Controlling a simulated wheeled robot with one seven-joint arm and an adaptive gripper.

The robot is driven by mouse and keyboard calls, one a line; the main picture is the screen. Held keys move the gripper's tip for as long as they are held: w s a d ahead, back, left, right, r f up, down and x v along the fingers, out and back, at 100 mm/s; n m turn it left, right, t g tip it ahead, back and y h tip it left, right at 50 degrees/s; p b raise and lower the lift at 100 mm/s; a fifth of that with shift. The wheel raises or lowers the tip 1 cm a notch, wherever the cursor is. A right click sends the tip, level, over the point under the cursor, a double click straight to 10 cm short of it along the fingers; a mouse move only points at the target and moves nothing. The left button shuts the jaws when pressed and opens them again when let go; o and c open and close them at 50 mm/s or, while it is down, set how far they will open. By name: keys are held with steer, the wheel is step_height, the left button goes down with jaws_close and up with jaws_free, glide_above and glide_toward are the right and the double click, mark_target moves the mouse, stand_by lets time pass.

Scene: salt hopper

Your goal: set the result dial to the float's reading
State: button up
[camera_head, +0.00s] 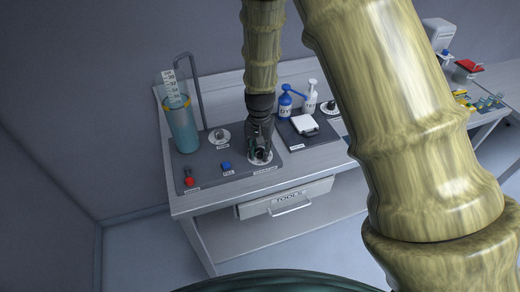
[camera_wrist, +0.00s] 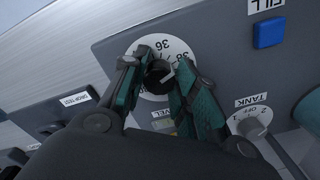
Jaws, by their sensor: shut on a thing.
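The result dial is a white round plate (camera_wrist: 151,51) with a dark knob (camera_wrist: 158,76) and a pale pointer line. In the wrist view 36 and 38 are legible on it. My gripper (camera_wrist: 157,80) is closed around the knob, one finger on each side, and hides part of the plate; it also shows from above in the head view (camera_head: 260,148). The float's white numbered stem (camera_head: 169,86) sticks up out of the blue liquid tank (camera_head: 183,128) at the left. Its numbers are too small to read surely, and the float's body cannot be made out.
A blue FILL button (camera_wrist: 269,32) and the TANK knob (camera_wrist: 250,127) are beside the dial. A red control (camera_head: 189,182) is at the panel's front left. A blue bottle (camera_head: 285,102) and a white device (camera_head: 304,125) stand to the right. A tall grey post rises behind the tank.

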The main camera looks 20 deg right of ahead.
mark_target(261, 151)
steer(key=shift+w+r, duration=0.1)
steer(key=shift+w, duration=0.05)
stand_by(0.4)
steer(key=o, duration=1)
steer(key=shift+d, duration=0.1)
step_height(261, 151, up, 12)
steer(key=shift+d, duration=0.1)
stand_by(0.4)
